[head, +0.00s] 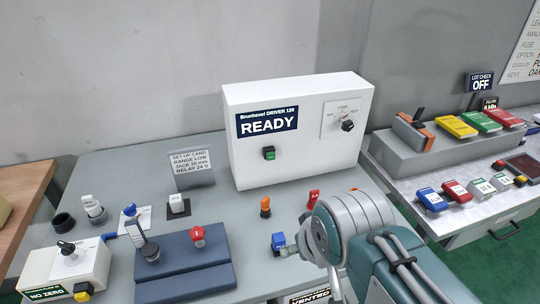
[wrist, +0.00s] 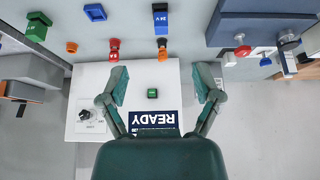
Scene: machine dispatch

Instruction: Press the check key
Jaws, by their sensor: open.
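No key lettered "check" is readable in either view, so I cannot tell which one it is. A sign reading LOT CHECK OFF (head: 480,83) stands at the back of the right bench. A small yellow button (head: 520,180) is at the front of that bench. A green square button (head: 268,153) is on the front of the white READY box (head: 300,130); it also shows in the wrist view (wrist: 152,94). My gripper (wrist: 160,85) is open and empty, its fingers appearing on either side of the green button, apart from it. The head view shows my arm but not the fingers.
Red, green and yellow blocks (head: 480,120) lie on a grey stand on the right bench, with several labelled blocks (head: 455,190) in front. The left bench holds a blue-grey fixture (head: 185,265), a NO ZERO box (head: 65,275) and loose plugs. A gap separates the benches.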

